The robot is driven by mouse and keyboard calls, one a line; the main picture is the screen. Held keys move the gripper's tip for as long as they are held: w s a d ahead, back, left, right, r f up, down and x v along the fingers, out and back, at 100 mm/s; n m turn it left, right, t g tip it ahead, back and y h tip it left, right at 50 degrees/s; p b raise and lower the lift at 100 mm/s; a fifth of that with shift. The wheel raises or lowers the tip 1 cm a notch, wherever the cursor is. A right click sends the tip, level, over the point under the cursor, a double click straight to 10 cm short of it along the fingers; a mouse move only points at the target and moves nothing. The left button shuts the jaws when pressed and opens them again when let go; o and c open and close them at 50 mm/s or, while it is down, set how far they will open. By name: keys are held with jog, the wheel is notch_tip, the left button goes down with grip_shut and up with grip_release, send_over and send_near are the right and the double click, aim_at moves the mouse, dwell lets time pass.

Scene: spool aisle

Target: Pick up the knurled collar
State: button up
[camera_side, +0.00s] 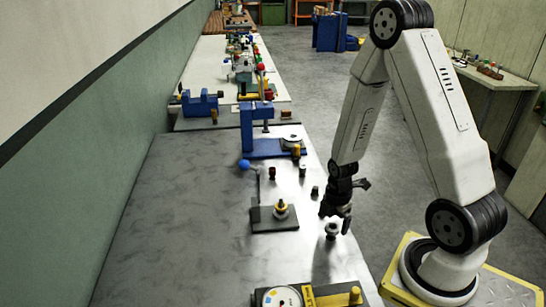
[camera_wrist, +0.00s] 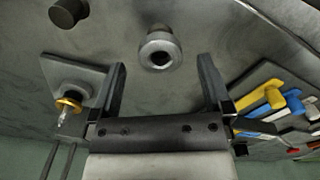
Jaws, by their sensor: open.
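A grey metal collar (camera_side: 332,230), ring-shaped on top with a central hole, stands upright on the metal bench near its right edge. In the wrist view the collar (camera_wrist: 160,50) lies between the lines of my two fingers, slightly beyond their tips. Its knurling is too small to make out. My gripper (camera_side: 337,215) points down just above the collar. In the wrist view my gripper (camera_wrist: 163,62) is open and empty, with a finger on each side and gaps to the collar.
A plate fixture with a brass-coloured cap (camera_side: 281,207) stands left of the collar. A dark cylinder (camera_side: 315,191) stands behind it. A dial gauge (camera_side: 282,297) and coloured tools (camera_wrist: 275,97) lie at the near end. The bench's left part is clear.

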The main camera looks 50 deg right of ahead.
jog(key=shift+f, duration=0.8)
jog(key=c, duration=1.3)
jog(key=shift+r, duration=0.15)
notch_tip(320, 180, up, 10)
jog(key=shift+w, duration=0.15)
dwell(0.6)
jog(key=w, duration=0.5)
jog(key=w+a, duration=0.1)
jog(key=w, duration=0.4)
jog(key=w+a+f, duration=0.1)
jog(key=w, duration=0.4)
jog(key=shift+w+a, duration=0.25)
jog(key=shift+w, duration=0.1)
